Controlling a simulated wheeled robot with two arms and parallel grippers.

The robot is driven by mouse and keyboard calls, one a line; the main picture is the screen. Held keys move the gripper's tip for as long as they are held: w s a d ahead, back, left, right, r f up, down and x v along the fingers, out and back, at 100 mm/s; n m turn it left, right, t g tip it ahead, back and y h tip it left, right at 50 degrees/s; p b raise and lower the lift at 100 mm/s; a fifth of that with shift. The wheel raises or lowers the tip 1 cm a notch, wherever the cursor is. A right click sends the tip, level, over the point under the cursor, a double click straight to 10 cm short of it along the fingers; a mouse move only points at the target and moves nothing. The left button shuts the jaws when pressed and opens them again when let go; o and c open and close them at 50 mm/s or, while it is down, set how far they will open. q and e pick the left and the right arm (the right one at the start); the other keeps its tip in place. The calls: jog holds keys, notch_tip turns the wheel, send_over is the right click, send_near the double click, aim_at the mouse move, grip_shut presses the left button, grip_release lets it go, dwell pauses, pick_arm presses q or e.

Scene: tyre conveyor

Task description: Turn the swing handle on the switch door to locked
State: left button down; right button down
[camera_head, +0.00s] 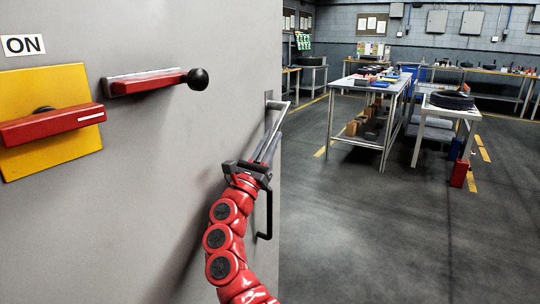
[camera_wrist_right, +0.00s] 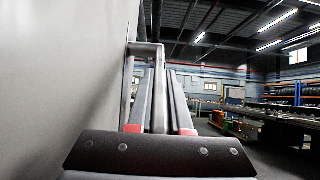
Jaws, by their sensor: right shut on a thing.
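The switch door (camera_head: 190,200) is a large grey panel filling the left of the head view. Its red swing handle (camera_head: 145,82) lies nearly level, with a black ball knob (camera_head: 198,79) at its right end. My right gripper (camera_head: 273,135) is at the door's right edge, below and right of the knob and apart from it. It is shut on a grey metal bar handle (camera_head: 286,105). In the right wrist view the bar handle (camera_wrist_right: 145,47) runs between the two long fingers (camera_wrist_right: 158,80). My left gripper is not in view.
A yellow plate (camera_head: 45,85) with a red rotary switch (camera_head: 55,124) sits at the left under an ON label (camera_head: 22,45). A black bar (camera_head: 268,215) hangs near the door's edge. Workbenches (camera_head: 372,85) stand beyond; the floor (camera_head: 400,240) to the right is open.

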jog(key=shift+f, duration=0.15)
dwell(0.3)
jog(key=c, duration=0.8)
grip_release()
jog(key=shift+c, duration=0.2)
jog(key=v, duration=1.7)
jog(key=shift+f+b, duration=0.2)
jog(key=shift+b, duration=0.1)
jog(key=shift+a, duration=0.1)
